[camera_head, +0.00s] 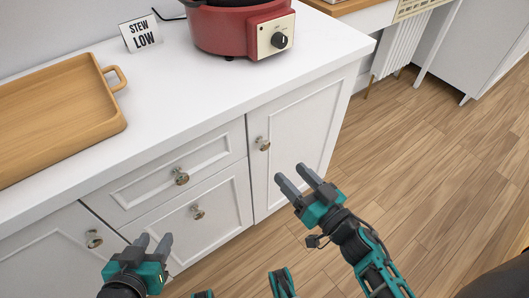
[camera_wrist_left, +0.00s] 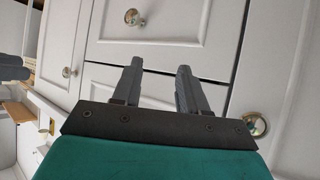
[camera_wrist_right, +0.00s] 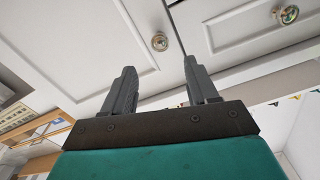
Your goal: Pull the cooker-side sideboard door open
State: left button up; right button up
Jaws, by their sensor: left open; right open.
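The cooker-side sideboard door (camera_head: 295,135) is a white panelled door below the red cooker (camera_head: 235,30), and it is shut. Its round knob (camera_head: 263,143) sits near the door's upper left edge. In the right wrist view the knob (camera_wrist_right: 160,42) shows beyond the fingertips. My right gripper (camera_head: 291,174) is open and empty, in front of the door and apart from the knob. My left gripper (camera_head: 154,239) is open and empty, in front of the drawers, near the left door's knob (camera_head: 94,239) but apart from it.
Two shut drawers with knobs (camera_head: 181,176) (camera_head: 197,212) lie left of the door. On the white top stand a wooden tray (camera_head: 112,128) and a "STEW LOW" sign (camera_head: 140,34). The wooden floor (camera_head: 420,150) to the right is clear.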

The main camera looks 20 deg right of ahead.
aim_at(266, 147)
jog(key=b+x, duration=0.1)
jog(key=x, duration=0.8)
jog(key=shift+w+a+b, duration=0.15)
jog(key=shift+w+b, duration=0.15)
jog(key=shift+w, duration=0.05)
grip_shut()
